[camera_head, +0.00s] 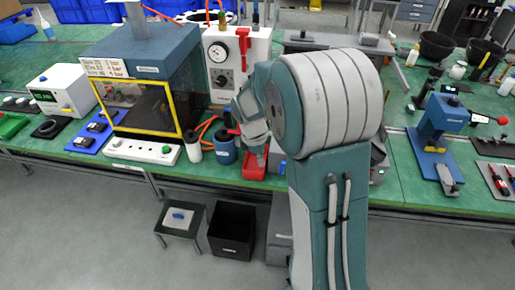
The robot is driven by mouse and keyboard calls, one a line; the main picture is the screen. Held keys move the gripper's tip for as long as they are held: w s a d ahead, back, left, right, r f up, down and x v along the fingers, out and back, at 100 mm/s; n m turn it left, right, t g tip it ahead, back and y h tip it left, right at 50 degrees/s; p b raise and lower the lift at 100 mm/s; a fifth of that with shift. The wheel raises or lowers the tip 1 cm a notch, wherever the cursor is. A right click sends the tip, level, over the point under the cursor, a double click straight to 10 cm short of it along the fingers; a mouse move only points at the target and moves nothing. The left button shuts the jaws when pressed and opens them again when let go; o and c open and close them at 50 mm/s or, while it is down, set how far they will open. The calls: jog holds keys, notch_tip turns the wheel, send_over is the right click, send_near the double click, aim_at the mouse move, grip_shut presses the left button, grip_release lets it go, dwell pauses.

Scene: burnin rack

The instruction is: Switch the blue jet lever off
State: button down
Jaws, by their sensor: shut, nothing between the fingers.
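My arm reaches down over the bench in the middle of the head view. My gripper (262,155) points down by a small red tray (254,168), with its jaws shut and empty. The wrist hides part of the bench behind it. A blue canister (225,150) with a red part near its top stands just left of the gripper. A white panel (262,50) with a round gauge, a black dial and a red lever (242,38) stands behind the arm. I cannot tell which part is the blue jet lever.
A white bottle (193,147) stands by the canister. A blue press (437,130) is right. A black bin (232,228) and stool (180,220) stand below.

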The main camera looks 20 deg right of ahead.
jog(key=shift+s+d+f, duration=0.25)
jog(key=shift+d, duration=0.4)
jog(key=shift+s+d+f, duration=0.25)
jog(key=shift+s+d, duration=0.05)
jog(key=shift+d, duration=0.3)
jog(key=shift+s+d+f, duration=0.25)
jog(key=shift+d, duration=0.4)
